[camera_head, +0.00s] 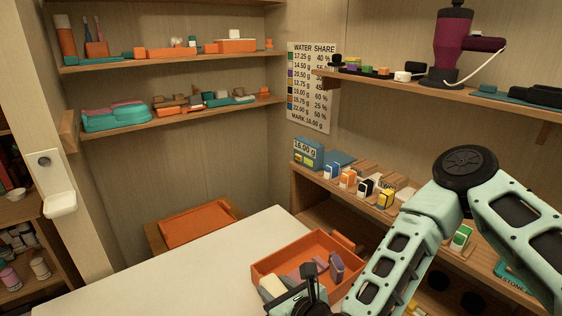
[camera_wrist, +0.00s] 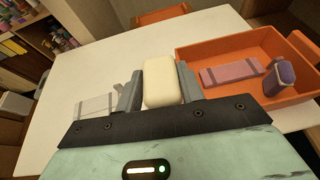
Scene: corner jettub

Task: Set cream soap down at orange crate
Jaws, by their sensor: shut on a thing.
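The cream soap (camera_wrist: 161,82) is a pale rounded block held between the two fingers of my gripper (camera_wrist: 160,88) in the wrist view. In the head view the cream soap (camera_head: 272,287) shows at the crate's near left side, partly hidden by my gripper (camera_head: 290,295). The orange crate (camera_wrist: 226,50) is open-topped and lies just right of the held soap in the wrist view. It also shows in the head view on the white table (camera_head: 277,262). A mauve bar (camera_wrist: 231,74) and a purple block (camera_wrist: 279,77) lie inside it. I cannot tell whether the soap touches the crate.
The white table top (camera_head: 190,268) is largely clear left of the crate. A pale slatted item (camera_wrist: 95,106) lies left of my gripper in the wrist view. An orange tray (camera_head: 197,225) sits beyond the table. A scale (camera_head: 308,152) and several small boxes stand on the right shelf.

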